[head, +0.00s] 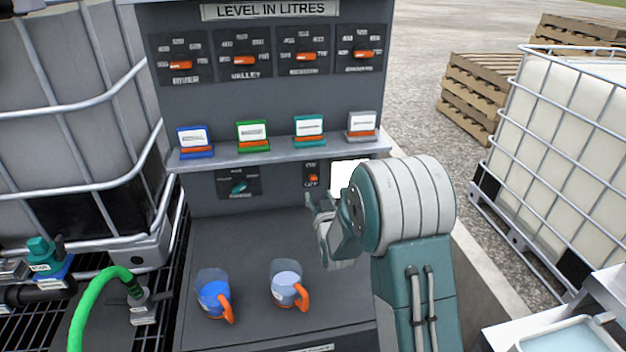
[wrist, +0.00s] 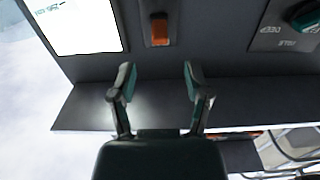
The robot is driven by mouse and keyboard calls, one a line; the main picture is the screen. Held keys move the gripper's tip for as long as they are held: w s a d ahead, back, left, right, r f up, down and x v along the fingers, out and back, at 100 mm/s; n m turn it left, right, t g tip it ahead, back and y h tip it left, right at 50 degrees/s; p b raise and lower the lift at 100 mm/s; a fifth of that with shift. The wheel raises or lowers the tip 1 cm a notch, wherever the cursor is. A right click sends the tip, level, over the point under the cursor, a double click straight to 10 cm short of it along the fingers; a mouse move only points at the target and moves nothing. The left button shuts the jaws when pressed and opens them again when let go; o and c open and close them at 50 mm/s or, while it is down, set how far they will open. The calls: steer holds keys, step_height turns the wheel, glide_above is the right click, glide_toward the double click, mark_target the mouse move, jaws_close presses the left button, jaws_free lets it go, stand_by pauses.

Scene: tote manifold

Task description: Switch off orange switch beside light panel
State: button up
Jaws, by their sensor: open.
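The orange switch (head: 313,179) is on the dark panel face below the shelf, with small lettering above and below it. The bright white light panel (head: 347,174) is just right of it, partly hidden by my arm. In the wrist view, turned over, the orange switch (wrist: 159,29) is ahead of my gripper and the lit panel (wrist: 85,22) is to its left. My gripper (wrist: 158,80) is open and empty, its two fingers lined up either side of the switch and apart from it. In the head view my gripper (head: 314,202) is just below the switch. I cannot tell the switch's position.
A teal knob (head: 238,187) is left of the switch. The shelf (head: 280,149) above holds several coloured cards. A blue-filled jug (head: 213,294) and a paler jug (head: 287,285) stand on the counter below. Large caged totes (head: 565,120) flank the unit.

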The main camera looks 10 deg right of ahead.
mark_target(313, 177)
steer(key=w, duration=0.8)
steer(key=shift+w, duration=0.2)
jaws_close()
